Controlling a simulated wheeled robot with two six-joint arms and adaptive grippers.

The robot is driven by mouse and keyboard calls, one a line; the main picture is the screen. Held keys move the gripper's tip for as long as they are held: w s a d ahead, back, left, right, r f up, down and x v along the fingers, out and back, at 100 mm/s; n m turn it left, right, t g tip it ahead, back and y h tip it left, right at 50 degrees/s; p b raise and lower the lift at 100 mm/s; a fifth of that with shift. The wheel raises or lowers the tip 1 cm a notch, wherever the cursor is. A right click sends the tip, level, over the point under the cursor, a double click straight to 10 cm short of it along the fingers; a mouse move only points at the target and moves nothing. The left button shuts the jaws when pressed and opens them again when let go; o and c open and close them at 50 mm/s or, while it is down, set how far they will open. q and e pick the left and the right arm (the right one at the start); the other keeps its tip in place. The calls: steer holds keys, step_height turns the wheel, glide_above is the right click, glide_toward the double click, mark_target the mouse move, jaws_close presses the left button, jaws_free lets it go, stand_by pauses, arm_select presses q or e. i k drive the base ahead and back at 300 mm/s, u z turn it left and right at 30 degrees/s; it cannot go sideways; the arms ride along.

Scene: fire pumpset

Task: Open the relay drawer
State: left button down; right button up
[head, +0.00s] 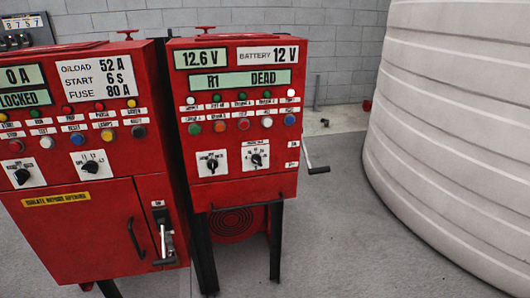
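The right red control cabinet (235,140) stands on dark legs and shows "12.6 V", "BATTERY 12 V" and "R1 DEAD". It has rows of lamps and buttons and two rotary knobs, the left knob (211,163) and the right knob (256,158). A plain red band (245,190) runs along its bottom. I cannot tell whether this band is the relay drawer; no open drawer shows. A metal crank-like handle (316,169) sticks out at its right side. Neither of my grippers is in view.
The left red cabinet (75,200) has a closed lower door with a black handle (136,238), a lever switch (164,235) and a yellow "isolate before opening" label (56,200). A big ribbed pale tank (455,130) fills the right. Grey floor (350,240) is clear between.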

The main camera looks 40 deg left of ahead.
mark_target(233, 194)
steer(key=u, duration=1.5)
steer(key=k, duration=0.65)
steer(key=z, duration=0.85)
steer(key=i, duration=1)
steer(key=z, duration=0.05)
